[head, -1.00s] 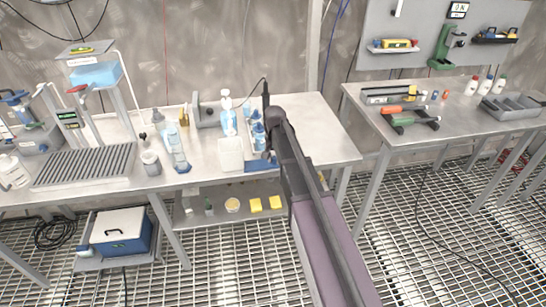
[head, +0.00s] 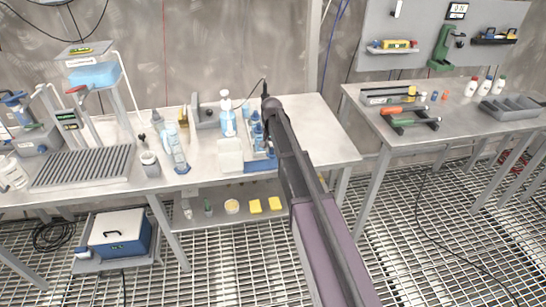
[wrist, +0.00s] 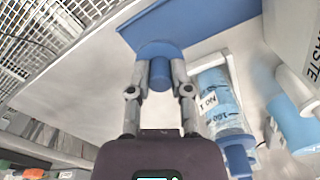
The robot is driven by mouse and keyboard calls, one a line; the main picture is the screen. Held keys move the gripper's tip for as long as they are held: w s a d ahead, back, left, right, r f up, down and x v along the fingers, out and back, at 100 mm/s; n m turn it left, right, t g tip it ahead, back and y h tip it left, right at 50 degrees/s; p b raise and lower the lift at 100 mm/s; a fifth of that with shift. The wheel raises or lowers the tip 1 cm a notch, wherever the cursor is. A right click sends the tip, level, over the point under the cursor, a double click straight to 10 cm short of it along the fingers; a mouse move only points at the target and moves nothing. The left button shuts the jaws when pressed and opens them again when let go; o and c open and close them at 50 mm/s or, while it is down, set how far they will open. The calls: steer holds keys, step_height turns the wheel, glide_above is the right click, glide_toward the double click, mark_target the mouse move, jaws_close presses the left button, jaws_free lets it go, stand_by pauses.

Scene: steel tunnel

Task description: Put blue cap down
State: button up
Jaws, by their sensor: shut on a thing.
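The blue cap (wrist: 160,72) is between the two fingers of my gripper (wrist: 160,88) in the wrist view. The fingers close on it from both sides, and its wider round end faces away from my wrist. White bench top shows around it; I cannot tell whether the cap touches anything. In the head view my arm hides the gripper and the cap, over the right part of the steel bench (head: 312,150).
In the wrist view, a blue tray edge (wrist: 190,25) runs beyond the cap. A white waste container (wrist: 292,35) and another blue bottle (wrist: 292,125) stand at the right. In the head view, a wash bottle (head: 227,118) stands behind; the bench's right end is clear.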

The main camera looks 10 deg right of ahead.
mark_target(272, 153)
steer(key=shift+s+f+b, duration=0.1)
steer(key=shift+f+b, duration=1.4)
steer(key=shift+f, duration=0.25)
steer(key=shift+f, duration=0.15)
steer(key=o, duration=0.8)
steer(key=shift+o, duration=0.2)
steer(key=shift+r, duration=0.2)
step_height(272, 153, up, 12)
steer(key=p, duration=1.2)
steer(key=shift+s, duration=0.1)
steer(key=s+n, duration=0.5)
steer(key=s, duration=2.4)
steer(key=shift+d, duration=0.2)
